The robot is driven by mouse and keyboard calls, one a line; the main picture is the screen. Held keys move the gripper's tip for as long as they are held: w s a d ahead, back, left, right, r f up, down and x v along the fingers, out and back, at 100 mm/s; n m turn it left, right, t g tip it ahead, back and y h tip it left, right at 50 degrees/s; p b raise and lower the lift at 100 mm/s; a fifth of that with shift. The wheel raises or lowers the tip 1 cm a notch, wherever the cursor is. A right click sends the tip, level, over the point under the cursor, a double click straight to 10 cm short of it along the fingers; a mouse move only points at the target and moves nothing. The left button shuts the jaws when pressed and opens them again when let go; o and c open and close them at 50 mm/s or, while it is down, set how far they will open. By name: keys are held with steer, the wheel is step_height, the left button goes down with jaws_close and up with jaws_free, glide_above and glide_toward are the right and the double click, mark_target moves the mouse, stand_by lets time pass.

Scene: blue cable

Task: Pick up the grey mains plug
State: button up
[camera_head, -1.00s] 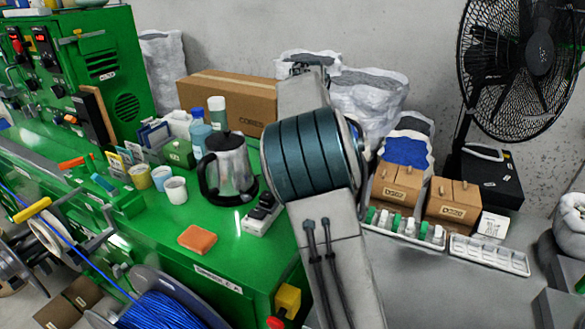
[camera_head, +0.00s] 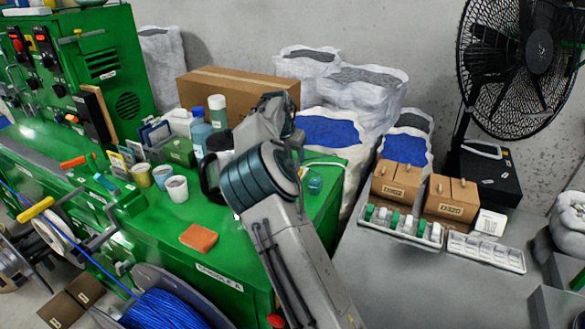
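I cannot make out the grey mains plug. My arm's dark teal joint and grey links cover part of the green bench top (camera_head: 222,225), including the spot in front of the kettle where a strip with dark parts showed earlier. My gripper's fingers do not show; they are hidden behind my own arm or too unclear to tell. A pale cord (camera_head: 326,164) lies on the bench to the right of my arm, and where it leads is hidden.
The kettle (camera_head: 211,177) is mostly covered by my arm. A mug (camera_head: 176,189), blue bottle (camera_head: 201,133) and orange sponge (camera_head: 198,239) stand to the left. A teal round object (camera_head: 314,183) sits near the bench's right edge. A cardboard box (camera_head: 222,88) stands behind.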

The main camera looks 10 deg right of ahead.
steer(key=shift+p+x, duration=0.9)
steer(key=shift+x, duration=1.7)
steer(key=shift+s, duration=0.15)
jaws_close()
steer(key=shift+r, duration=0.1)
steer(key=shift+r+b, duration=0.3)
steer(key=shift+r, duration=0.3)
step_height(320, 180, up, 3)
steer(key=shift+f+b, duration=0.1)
steer(key=shift+b, duration=0.4)
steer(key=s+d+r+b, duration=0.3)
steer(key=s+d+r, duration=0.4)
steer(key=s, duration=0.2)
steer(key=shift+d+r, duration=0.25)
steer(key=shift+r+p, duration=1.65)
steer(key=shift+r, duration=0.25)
